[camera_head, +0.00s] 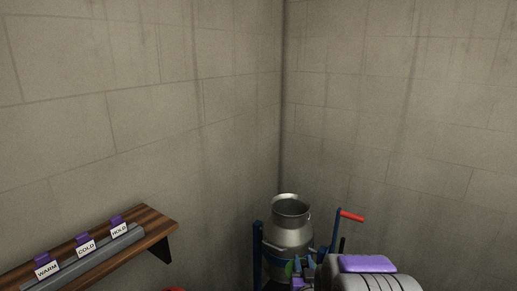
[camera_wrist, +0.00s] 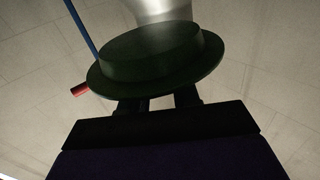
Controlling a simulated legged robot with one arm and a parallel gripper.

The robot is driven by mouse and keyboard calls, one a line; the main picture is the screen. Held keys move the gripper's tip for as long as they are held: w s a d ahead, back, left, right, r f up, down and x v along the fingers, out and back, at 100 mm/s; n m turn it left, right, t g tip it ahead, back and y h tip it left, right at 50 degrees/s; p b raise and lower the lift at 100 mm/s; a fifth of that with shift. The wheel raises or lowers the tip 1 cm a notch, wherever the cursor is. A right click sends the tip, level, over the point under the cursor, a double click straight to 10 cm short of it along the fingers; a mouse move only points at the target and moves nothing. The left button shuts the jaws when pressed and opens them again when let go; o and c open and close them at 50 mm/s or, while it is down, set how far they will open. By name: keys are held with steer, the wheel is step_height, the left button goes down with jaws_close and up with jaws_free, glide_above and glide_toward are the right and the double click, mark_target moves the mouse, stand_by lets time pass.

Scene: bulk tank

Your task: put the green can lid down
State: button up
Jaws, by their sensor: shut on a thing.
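The green can lid (camera_wrist: 155,62) fills the upper middle of the wrist view, very dark, with a wide brim and a raised round centre. My gripper (camera_wrist: 160,102) is shut on its near edge; the two dark fingers meet the brim from below in the picture. In the head view my gripper (camera_head: 304,268) is in front of a metal milk can (camera_head: 289,234). The can stands upright with its mouth uncovered. A small green patch shows by the fingers there, but I cannot tell whether it is the lid.
A blue trolley frame with a red handle (camera_head: 352,216) stands around the can, in the wall corner. At left is a wooden shelf (camera_head: 160,226) with a grey rail (camera_head: 105,251) and tags reading WARM, COLD and HOLD. A bit of red shows at the bottom edge.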

stand_by(0.4)
steer(key=shift+w+a+f, duration=0.1)
steer(key=shift+w+a, duration=0.1)
steer(key=shift+a, duration=0.05)
steer(key=w+a+f+n+y, duration=0.3)
steer(key=w+a+f+y, duration=0.1)
steer(key=w+a+f, duration=0.2)
steer(key=a+f+n+g+y, duration=0.2)
steer(key=a+f+y, duration=0.2)
steer(key=f, duration=0.5)
steer(key=w+a+f+n+g+y, duration=0.1)
steer(key=a+f+n+g+y, duration=0.1)
steer(key=f, duration=0.7)
steer(key=shift+w+a+f+n+y, duration=0.2)
steer(key=shift+a+f+n+y, duration=0.3)
steer(key=shift+a+y, duration=0.5)
steer(key=shift+a, duration=0.1)
step_height(320, 180, down, 9)
steer(key=b, duration=0.1)
steer(key=shift+f+b, duration=0.15)
steer(key=shift+b, duration=0.2)
